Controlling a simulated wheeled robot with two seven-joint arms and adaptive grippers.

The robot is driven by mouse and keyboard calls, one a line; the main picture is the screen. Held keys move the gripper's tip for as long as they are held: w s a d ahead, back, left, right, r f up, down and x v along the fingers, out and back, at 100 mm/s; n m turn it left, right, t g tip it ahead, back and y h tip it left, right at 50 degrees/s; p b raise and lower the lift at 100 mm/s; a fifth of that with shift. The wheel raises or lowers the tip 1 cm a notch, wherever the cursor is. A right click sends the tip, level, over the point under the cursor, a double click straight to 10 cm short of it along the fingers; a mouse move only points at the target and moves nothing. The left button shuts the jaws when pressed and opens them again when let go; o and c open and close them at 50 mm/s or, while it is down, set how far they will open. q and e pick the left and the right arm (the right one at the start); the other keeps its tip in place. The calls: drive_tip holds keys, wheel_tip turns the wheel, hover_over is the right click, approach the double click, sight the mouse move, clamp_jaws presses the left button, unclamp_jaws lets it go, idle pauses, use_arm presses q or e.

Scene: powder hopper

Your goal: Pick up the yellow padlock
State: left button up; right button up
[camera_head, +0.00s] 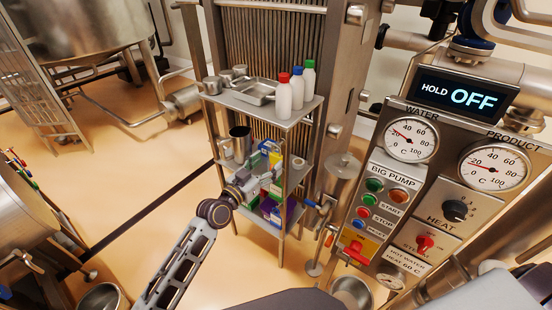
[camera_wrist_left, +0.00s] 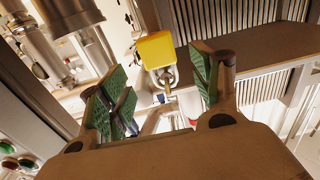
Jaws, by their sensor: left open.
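The yellow padlock (camera_wrist_left: 156,49) shows in the left wrist view with its yellow body and a metal shackle. It appears between and just beyond the two green-padded fingers of my left gripper (camera_wrist_left: 160,88). The gripper is open, and neither finger is seen touching the padlock. In the head view my left gripper (camera_head: 270,178) reaches into the middle level of the metal shelf rack (camera_head: 243,104). A small yellow patch shows near it there, but I cannot tell whether it is the padlock. My right gripper is not in view.
White bottles with red, blue and green caps (camera_head: 284,98) and a metal tray (camera_head: 252,91) stand on the top shelf. A steel jug (camera_head: 240,141) and coloured boxes (camera_head: 270,150) are on the middle shelf. A control panel (camera_head: 405,180) stands to the right.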

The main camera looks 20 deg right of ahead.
sight(274, 157)
use_arm(q)
drive_tip(key=shift+x, duration=1.05)
drive_tip(key=shift+w+d+r+p, duration=0.15)
drive_tip(key=shift+w+d+p, duration=0.2)
drive_tip(key=shift+w+d, duration=0.45)
drive_tip(key=shift+d, duration=0.15)
drive_tip(key=shift+w+d, duration=0.1)
drive_tip(key=shift+w, duration=0.05)
drive_tip(key=c, duration=1.1)
drive_tip(key=shift+c, duration=0.2)
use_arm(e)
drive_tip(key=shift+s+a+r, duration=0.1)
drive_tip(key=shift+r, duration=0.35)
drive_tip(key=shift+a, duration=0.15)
